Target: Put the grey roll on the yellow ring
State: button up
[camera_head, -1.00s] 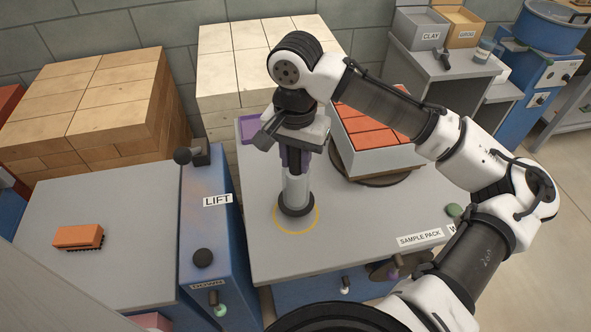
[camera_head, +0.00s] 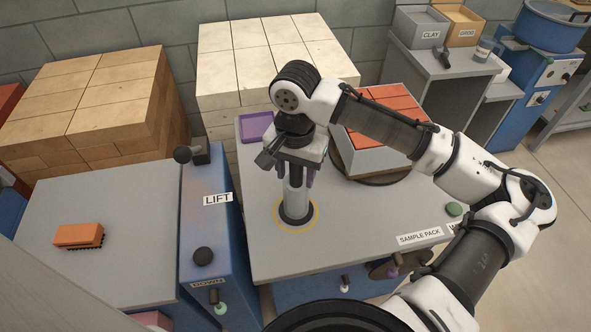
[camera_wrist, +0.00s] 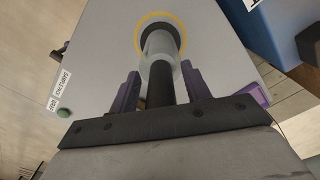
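The grey roll (camera_head: 295,200) stands upright inside the yellow ring (camera_head: 316,214) on the grey table top. Its dark foot looks centred in the ring, with yellow showing around it. The wrist view also shows the roll (camera_wrist: 159,47) and the ring (camera_wrist: 139,24) around its foot. My gripper (camera_head: 297,180) is above the ring, pointing down, with its purple fingers on either side of the roll's upper part. In the wrist view my gripper (camera_wrist: 160,85) is open, with gaps between the fingers and the roll.
A purple tray (camera_head: 256,127) lies behind my gripper. A pale box with red bricks (camera_head: 377,157) stands on a round turntable at the right. The blue LIFT unit (camera_head: 217,240) borders the table at the left. An orange brush (camera_head: 78,236) lies on the left table.

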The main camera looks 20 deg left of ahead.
notch_tip(320, 180, up, 12)
jog(key=shift+r, duration=0.2)
dwell(0.5)
dwell(0.4)
